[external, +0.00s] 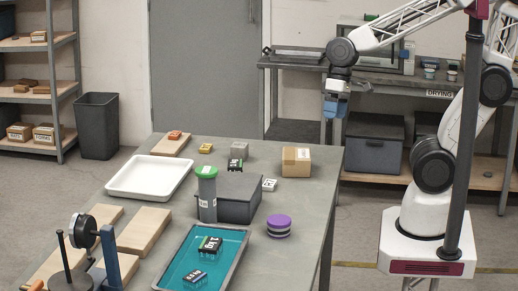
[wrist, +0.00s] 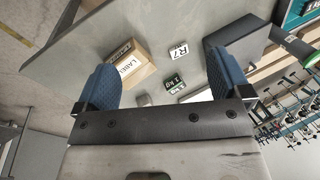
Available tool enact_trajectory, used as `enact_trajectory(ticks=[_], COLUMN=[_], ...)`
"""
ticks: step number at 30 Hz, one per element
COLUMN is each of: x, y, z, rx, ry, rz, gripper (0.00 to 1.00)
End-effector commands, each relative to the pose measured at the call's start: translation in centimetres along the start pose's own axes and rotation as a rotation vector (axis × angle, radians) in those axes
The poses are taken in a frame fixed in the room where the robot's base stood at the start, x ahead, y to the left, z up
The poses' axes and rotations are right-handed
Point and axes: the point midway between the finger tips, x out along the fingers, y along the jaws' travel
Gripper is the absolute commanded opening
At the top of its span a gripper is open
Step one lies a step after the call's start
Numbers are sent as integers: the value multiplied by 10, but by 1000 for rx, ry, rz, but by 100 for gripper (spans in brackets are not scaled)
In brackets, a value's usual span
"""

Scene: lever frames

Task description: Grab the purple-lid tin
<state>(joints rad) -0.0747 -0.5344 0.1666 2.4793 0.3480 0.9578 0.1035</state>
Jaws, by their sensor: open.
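My gripper (external: 335,112) is raised beyond the table's far right corner, well away from the tin. In the wrist view, the blue fingers of my gripper (wrist: 167,82) are wide apart with nothing held between them.
A dark grey box (external: 235,196) and a green-capped cylinder (external: 207,190) stand left of the tin. A cardboard box (external: 296,161) is farther back. A white tray (external: 149,176) lies left. Table surface right of the tin is clear.

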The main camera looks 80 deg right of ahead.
Motion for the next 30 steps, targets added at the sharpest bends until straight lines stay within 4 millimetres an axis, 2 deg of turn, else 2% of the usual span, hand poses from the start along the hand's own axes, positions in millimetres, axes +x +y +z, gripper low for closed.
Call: enact_trajectory(ticks=[3, 15, 24, 30], x=[26, 103, 163, 206], y=[-28, -119, -176, -206], z=[-3, -12, -20, -27], rx=[105, 516, 865, 1104], ry=[-90, -382, -583, -692], rz=[-94, -348, -472, -529], gripper=[96, 96, 96, 96])
